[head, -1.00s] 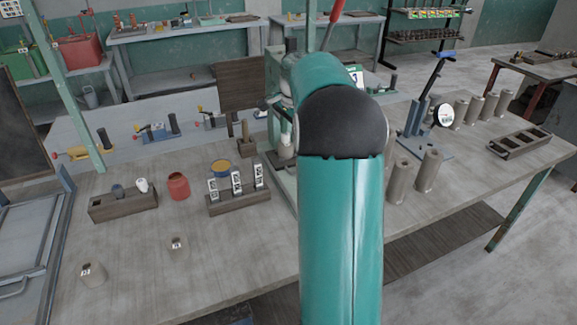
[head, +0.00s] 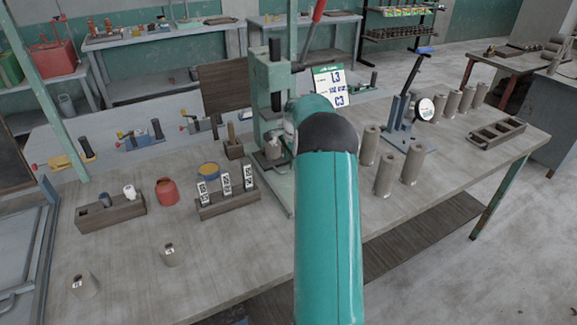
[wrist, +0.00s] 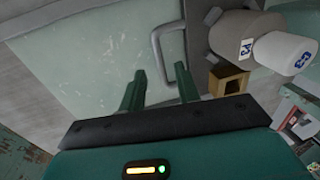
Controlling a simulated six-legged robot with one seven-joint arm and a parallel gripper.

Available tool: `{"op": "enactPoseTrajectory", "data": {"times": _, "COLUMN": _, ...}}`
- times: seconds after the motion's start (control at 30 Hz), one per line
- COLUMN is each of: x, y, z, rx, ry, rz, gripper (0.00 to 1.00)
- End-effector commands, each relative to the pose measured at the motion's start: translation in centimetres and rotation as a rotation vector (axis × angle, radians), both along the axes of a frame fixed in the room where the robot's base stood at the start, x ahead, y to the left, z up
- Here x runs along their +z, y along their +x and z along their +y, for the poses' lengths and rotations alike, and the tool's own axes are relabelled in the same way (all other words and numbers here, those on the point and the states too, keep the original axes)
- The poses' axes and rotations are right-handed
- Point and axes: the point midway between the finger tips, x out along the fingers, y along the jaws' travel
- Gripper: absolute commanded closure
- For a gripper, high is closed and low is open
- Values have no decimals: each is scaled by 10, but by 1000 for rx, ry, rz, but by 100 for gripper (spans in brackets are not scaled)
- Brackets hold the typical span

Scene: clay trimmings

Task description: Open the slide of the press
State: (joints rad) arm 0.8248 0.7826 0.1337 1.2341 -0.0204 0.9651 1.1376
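The green press (head: 268,85) stands on the bench behind my arm in the head view, partly hidden by it. In the wrist view a pale green panel (wrist: 85,60), seemingly the press's slide, fills the upper left and carries a grey bar handle (wrist: 157,50). My gripper (wrist: 160,70) is open, its two dark green fingers apart near the handle. The handle shows between and just beyond the fingertips; I cannot tell whether they touch it. A grey cylinder with a label (wrist: 240,38) and a white piece marked C3 (wrist: 285,52) sit right of the panel. My gripper is hidden in the head view.
A card reading L3 and C3 (head: 334,86) stands behind the press. Several grey clay cylinders (head: 412,165) and a blue gauge stand (head: 402,125) are to the right. A tag rack (head: 228,204), red jar (head: 167,190) and wooden tray (head: 110,213) are left.

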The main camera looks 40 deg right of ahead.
Motion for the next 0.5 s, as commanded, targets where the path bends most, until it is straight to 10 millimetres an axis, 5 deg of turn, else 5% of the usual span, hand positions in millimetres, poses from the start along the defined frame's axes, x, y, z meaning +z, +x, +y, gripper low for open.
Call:
{"op": "enactPoseTrajectory", "data": {"times": 0.2, "x": -27, "y": 6, "z": 1, "rx": 2, "ry": 1, "rz": 1, "gripper": 67}}
{"op": "enactPoseTrajectory", "data": {"times": 0.5, "x": -31, "y": 7, "z": 1, "rx": 2, "ry": 0, "rz": 0, "gripper": 67}}
